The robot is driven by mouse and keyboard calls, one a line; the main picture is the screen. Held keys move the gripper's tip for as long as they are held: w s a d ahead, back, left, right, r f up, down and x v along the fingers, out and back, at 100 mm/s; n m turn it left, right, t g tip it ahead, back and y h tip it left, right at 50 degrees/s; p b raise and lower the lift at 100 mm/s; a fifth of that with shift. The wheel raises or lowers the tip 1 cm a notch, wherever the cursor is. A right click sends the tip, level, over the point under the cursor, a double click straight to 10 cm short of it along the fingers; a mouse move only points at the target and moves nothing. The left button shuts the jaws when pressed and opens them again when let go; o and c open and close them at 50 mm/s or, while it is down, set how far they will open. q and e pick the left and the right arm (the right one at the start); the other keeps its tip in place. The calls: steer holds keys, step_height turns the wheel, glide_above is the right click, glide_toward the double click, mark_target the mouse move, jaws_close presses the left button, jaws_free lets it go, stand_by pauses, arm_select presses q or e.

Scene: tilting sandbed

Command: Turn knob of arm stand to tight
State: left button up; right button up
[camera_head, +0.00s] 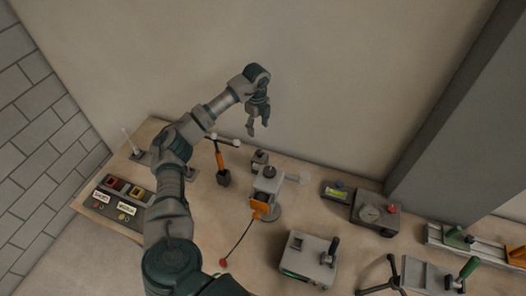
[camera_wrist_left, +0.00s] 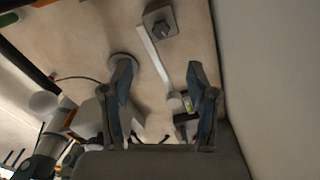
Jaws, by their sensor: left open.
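My left gripper (camera_head: 258,124) is open and empty, held above the back of the bench near the wall. Its two fingers are spread wide in the left wrist view (camera_wrist_left: 159,78). What looks like the arm stand is a small grey square block (camera_head: 260,158) at the back of the bench, below the gripper in the picture. In the left wrist view the block (camera_wrist_left: 160,20) has a dark knob (camera_wrist_left: 161,30) and a pale bar running from it between the fingers. The fingers are apart from the knob. I cannot tell the knob's setting. My right gripper is not in view.
A grey unit with a dark top knob (camera_head: 269,172) and orange part stands just in front. An orange-handled tool (camera_head: 219,160) stands to the left. A grey box with a dial (camera_head: 369,213) is to the right. The wall is close behind.

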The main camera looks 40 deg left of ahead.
arm_select(q)
glide_toward(261, 152)
steer(key=a, duration=0.2)
step_height(261, 152, down, 4)
steer(key=shift+s+f, duration=0.1)
steer(key=shift+f, duration=0.1)
steer(key=d+f, duration=0.3)
steer(key=shift+d+f, duration=0.1)
steer(key=shift+f, duration=0.4)
steer(key=shift+a+f, duration=0.2)
steer(key=shift+a, duration=0.25)
steer(key=shift+a+f, duration=0.25)
steer(key=shift+a, duration=0.6)
steer(key=shift+a+f, duration=0.1)
steer(key=shift+a, duration=0.15)
steer(key=c, duration=0.7)
steer(key=shift+d, duration=0.25)
steer(key=c, duration=0.4)
steer(key=shift+d, duration=0.45)
jaws_close()
steer(key=shift+d+r, duration=0.2)
steer(key=shift+d, duration=0.05)
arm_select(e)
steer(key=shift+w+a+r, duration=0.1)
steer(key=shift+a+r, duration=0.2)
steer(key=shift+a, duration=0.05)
